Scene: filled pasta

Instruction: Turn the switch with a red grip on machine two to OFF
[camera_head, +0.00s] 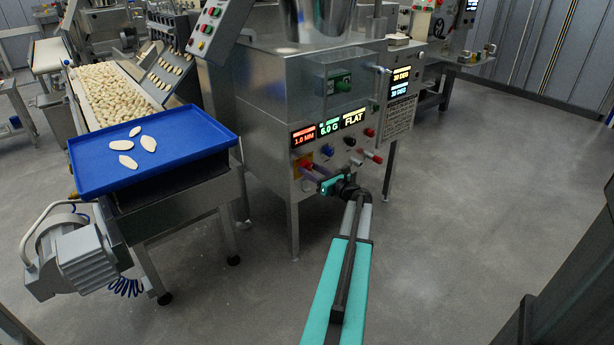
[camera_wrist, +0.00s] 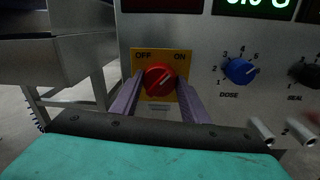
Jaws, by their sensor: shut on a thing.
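The switch with a red grip (camera_wrist: 159,80) sits on a yellow plate (camera_wrist: 181,59) marked OFF at the upper left and ON at the upper right. The pale mark on the red grip slants toward the upper right, on the ON side. My gripper (camera_wrist: 160,92) has its two purple fingers on either side of the red grip, shut on it. In the head view my gripper (camera_head: 311,171) reaches the lower left of the machine's front panel. The yellow plate (camera_head: 301,165) shows there in part, and the fingers hide most of the red grip.
A blue dose knob (camera_wrist: 240,71) is right of the switch, with a dark seal knob (camera_wrist: 310,74) beyond it. Metal pegs (camera_wrist: 261,134) stick out below. A blue tray (camera_head: 190,144) with several pasta pieces stands left of the machine. Floor at right is clear.

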